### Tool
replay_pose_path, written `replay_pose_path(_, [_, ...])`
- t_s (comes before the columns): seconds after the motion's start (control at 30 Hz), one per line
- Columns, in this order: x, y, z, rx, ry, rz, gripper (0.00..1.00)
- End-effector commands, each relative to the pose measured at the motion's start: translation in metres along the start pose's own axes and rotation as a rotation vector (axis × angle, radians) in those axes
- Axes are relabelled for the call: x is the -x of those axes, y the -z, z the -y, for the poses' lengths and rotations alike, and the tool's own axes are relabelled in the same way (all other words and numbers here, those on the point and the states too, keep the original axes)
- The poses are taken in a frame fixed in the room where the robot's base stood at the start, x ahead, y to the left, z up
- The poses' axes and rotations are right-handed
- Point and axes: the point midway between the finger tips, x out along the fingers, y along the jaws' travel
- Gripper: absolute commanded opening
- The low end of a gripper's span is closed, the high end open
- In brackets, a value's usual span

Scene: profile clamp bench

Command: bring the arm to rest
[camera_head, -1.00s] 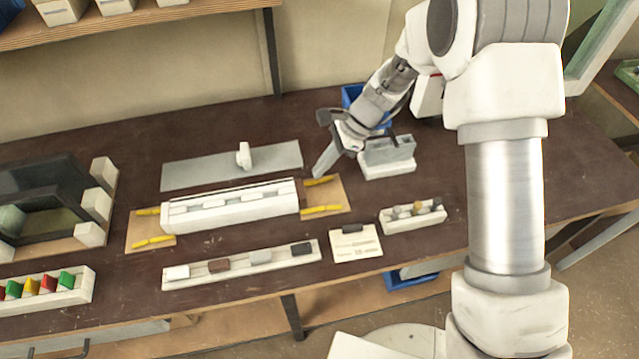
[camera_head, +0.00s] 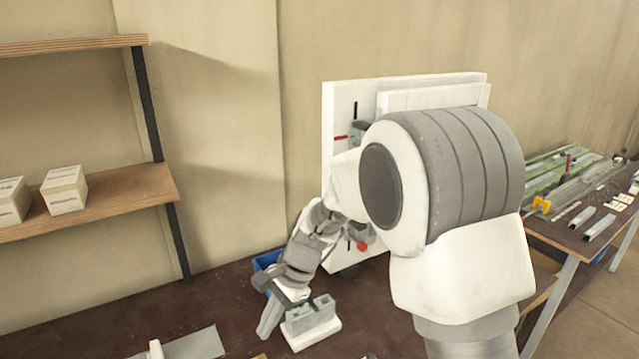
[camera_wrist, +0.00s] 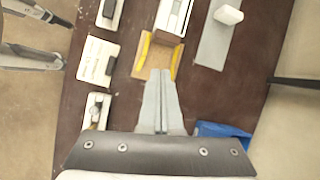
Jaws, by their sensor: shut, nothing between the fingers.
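My gripper (camera_wrist: 161,102) is shut and empty in the wrist view, its two fingers side by side. It points down over the dark brown bench (camera_wrist: 215,90), close to a wooden base with yellow strips (camera_wrist: 145,55) at one end of the white clamp fixture (camera_wrist: 174,17). In the head view my gripper (camera_head: 268,318) is low over the bench, beside a grey block on a white base (camera_head: 312,325). My arm hides part of the bench and the white panel behind it.
A white upright panel (camera_head: 340,115) stands behind my arm. A blue bin (camera_wrist: 222,132) sits on the bench near the gripper. Wall shelves (camera_head: 95,205) with white boxes are at left. A second table (camera_head: 570,240) with profiles stands at right. A grey plate (camera_wrist: 215,45) lies beside the fixture.

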Motion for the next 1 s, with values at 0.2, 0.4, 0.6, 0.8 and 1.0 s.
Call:
replay_pose_path(0.2, [0.073,-0.003,-0.033,0.184,0.044,-0.116,0.00])
replay_pose_path(0.4, [0.125,-0.006,-0.071,0.343,0.057,-0.234,0.00])
replay_pose_path(0.6, [0.166,-0.012,-0.115,0.490,0.048,-0.362,0.00])
replay_pose_path(0.8, [0.197,-0.018,-0.161,0.625,0.014,-0.497,0.00])
replay_pose_path(1.0, [0.217,-0.024,-0.208,0.747,-0.045,-0.634,0.00])
